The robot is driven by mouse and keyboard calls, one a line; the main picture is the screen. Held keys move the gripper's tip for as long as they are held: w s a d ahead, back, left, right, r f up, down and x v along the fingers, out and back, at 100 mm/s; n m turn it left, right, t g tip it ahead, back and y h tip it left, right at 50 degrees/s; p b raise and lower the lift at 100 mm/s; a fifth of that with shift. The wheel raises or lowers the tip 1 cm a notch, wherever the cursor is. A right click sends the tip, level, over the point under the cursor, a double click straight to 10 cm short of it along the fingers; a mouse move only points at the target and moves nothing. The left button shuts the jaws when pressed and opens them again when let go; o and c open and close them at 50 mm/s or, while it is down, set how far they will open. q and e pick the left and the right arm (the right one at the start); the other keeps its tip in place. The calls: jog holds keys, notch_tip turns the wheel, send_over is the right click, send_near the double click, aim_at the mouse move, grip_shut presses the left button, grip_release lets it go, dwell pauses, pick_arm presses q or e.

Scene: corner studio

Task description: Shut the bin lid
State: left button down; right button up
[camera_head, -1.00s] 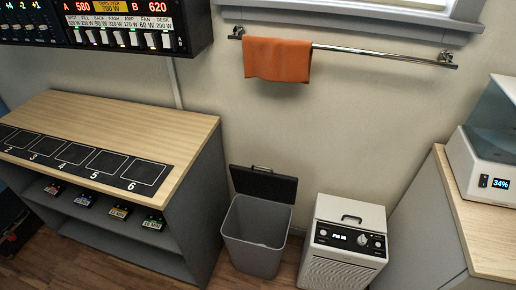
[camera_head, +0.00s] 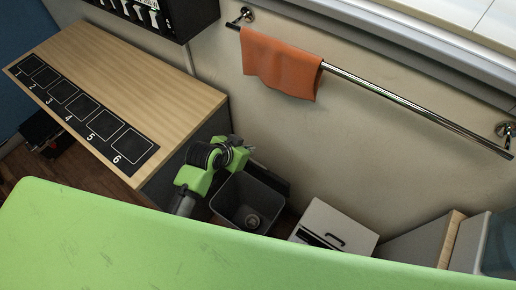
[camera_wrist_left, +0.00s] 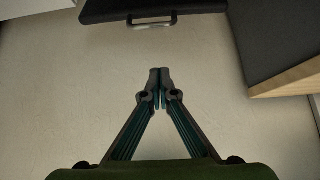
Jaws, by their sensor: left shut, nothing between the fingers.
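The grey bin (camera_head: 228,203) stands on the floor by the wall, open at the top, with a small round shape at its bottom. Its dark lid (camera_head: 274,178) stands raised at the wall side, partly hidden by my left arm. The lid (camera_wrist_left: 115,10) and its metal handle (camera_wrist_left: 152,21) also show at the top of the left wrist view. My left gripper (camera_wrist_left: 160,76) is shut and empty in front of the wall, apart from the handle in that picture. In the head view its wrist is above the bin's back left side; its fingertips are hard to make out. My right gripper is not in view.
A wood-topped bench (camera_head: 150,75) stands close left of the bin. A white appliance (camera_head: 325,222) stands to its right. An orange towel (camera_head: 278,65) hangs on a rail (camera_head: 400,95) above. A green part of mine covers the lower head view.

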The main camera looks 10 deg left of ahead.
aim_at(254, 161)
pick_arm(q)
jog(key=w+f, duration=0.1)
jog(key=f, duration=0.1)
jog(key=w+d+f, duration=0.1)
jog(key=f, duration=0.2)
jog(key=w+f+p, duration=0.1)
jog(key=f, duration=0.2)
jog(key=shift+d+f, duration=0.15)
jog(key=shift+f, duration=0.05)
jog(key=shift+s+f, duration=0.15)
jog(key=shift+s, duration=0.2)
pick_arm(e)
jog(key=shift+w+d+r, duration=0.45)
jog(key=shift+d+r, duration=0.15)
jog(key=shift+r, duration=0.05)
pick_arm(q)
jog(key=shift+w, duration=0.1)
jog(key=shift+a+f, duration=0.1)
jog(key=shift+a, duration=0.1)
